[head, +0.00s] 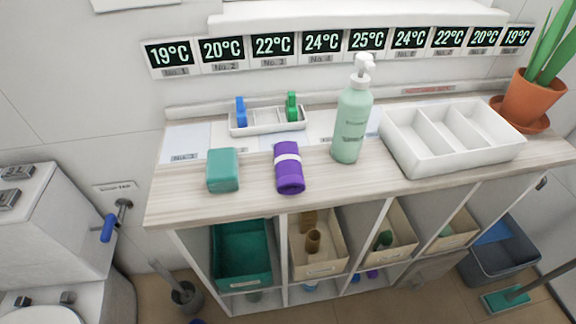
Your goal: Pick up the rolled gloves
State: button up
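The rolled gloves look to be the purple roll (289,177) with a white band around its middle. It lies on the wooden top of the cart (320,182), near the front edge, pointing front to back. A green block (223,170) lies to its left, apart from it. A green pump bottle (352,115) stands upright to its right and a little behind. Nothing covers the roll. My gripper is not in view.
A small white tray (268,131) with a blue and a green item stands behind the roll. A white divided box (398,152) and a potted plant (532,98) stand at the right. Bins (240,278) fill the shelves below. The front left top is clear.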

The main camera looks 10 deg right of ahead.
aim_at(290, 181)
jog(key=k+j+z, duration=0.1)
jog(key=j, duration=0.2)
jog(key=j+z, duration=0.1)
jog(key=j, duration=0.25)
jog(key=k+j+z, duration=0.1)
jog(key=j, duration=0.2)
jog(key=j+z, duration=0.15)
jog(key=j, duration=0.4)
jog(key=k+j+z, duration=0.15)
jog(key=j, duration=0.35)
jog(key=i, duration=0.15)
